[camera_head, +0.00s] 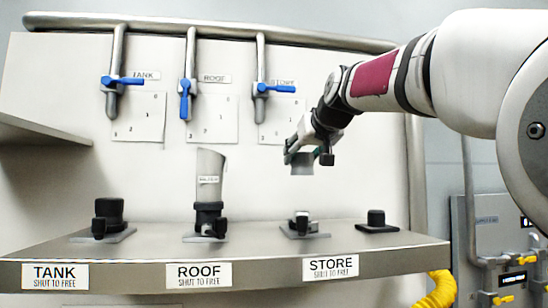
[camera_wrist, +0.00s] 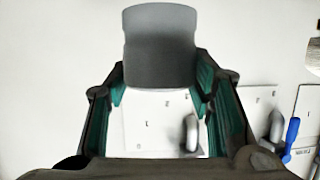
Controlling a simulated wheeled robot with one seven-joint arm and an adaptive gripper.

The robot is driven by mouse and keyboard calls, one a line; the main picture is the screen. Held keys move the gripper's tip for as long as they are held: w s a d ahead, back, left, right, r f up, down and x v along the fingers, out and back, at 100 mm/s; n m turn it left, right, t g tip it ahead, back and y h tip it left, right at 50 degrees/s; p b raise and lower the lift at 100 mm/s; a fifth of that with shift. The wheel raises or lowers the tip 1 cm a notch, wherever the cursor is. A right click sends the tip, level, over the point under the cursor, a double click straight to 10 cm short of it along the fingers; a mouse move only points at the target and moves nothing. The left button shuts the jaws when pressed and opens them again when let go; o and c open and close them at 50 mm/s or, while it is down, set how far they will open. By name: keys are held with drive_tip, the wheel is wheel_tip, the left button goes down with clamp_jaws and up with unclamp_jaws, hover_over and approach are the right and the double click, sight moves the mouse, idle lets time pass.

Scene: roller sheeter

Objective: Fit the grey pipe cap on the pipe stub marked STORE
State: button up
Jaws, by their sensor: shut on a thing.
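My gripper (camera_head: 306,153) is shut on the grey pipe cap (camera_head: 302,168), which hangs below the fingers in the head view. In the wrist view the cap (camera_wrist: 160,45) is a smooth grey shape between the green-lined fingers. The STORE stub (camera_head: 302,220) is a short fitting with a dark clamp on a square plate, behind the STORE label (camera_head: 330,267). The cap is above this stub, with a clear gap between them. The inside of the cap is hidden.
A tall grey pipe piece (camera_head: 209,175) stands in the ROOF fitting. A black fitting (camera_head: 109,213) stands at TANK, and a small black block (camera_head: 376,218) sits at the bench's (camera_head: 140,252) right end. Blue-handled valves (camera_head: 274,88) are on the wall behind.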

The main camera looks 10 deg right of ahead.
drive_tip(key=shift+w, duration=0.4)
drive_tip(key=b, duration=0.2)
hover_over(302, 212)
drive_tip(key=shift+w+d+f, duration=0.1)
drive_tip(key=shift+w+f, duration=0.05)
drive_tip(key=shift+f, duration=1)
drive_tip(key=shift+w+f, duration=0.15)
drive_tip(key=shift+f, duration=1.05)
drive_tip(key=shift+w+d+f, duration=0.1)
drive_tip(key=shift+w+f, duration=0.05)
drive_tip(key=shift+f, duration=1)
drive_tip(key=shift+a+f, duration=0.1)
drive_tip(key=shift+f, duration=0.2)
drive_tip(key=shift+s+f, duration=0.1)
drive_tip(key=shift+s, duration=0.05)
drive_tip(key=shift+f+b, duration=0.6)
drive_tip(key=shift+f, duration=0.3)
drive_tip(key=shift+f, duration=0.35)
drive_tip(key=shift+f+b, duration=0.35)
drive_tip(key=shift+f, duration=0.05)
drive_tip(key=o, duration=1.2)
